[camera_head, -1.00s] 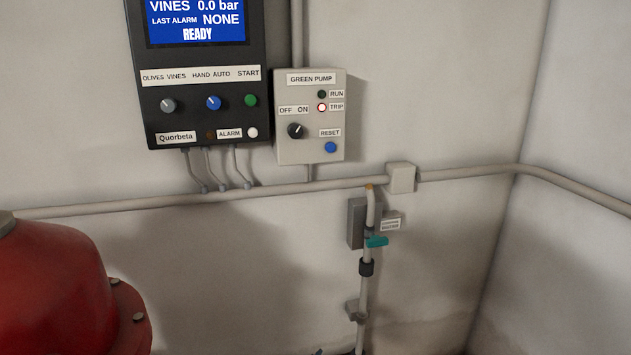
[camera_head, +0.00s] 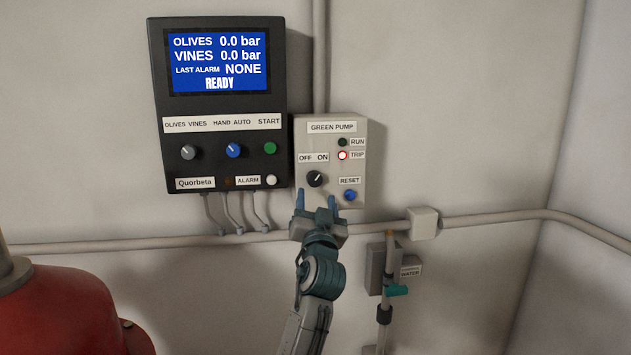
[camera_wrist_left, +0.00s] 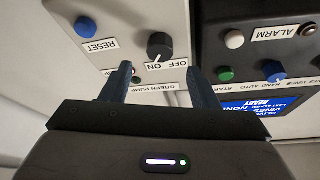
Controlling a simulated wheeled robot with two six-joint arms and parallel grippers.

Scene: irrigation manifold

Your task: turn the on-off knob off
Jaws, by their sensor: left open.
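The black on-off knob (camera_head: 315,179) sits on the light grey green pump box (camera_head: 347,123), under the OFF and ON label. Its white mark appears to point towards ON. The wrist view shows the same knob (camera_wrist_left: 160,46) upside down, beyond and between the fingertips. My left gripper (camera_head: 316,200) is open and empty, just below the knob in the head view, its fingers pointing at the box. It looks apart from the knob; the exact gap is hard to tell. The fingers also show in the wrist view (camera_wrist_left: 157,74). My right gripper is not in view.
The blue reset button (camera_head: 350,195) is close to the right finger. A dark control panel (camera_head: 160,105) with several knobs and buttons stands just left. A horizontal pipe (camera_head: 480,220) runs below. A red tank (camera_head: 60,310) is at lower left.

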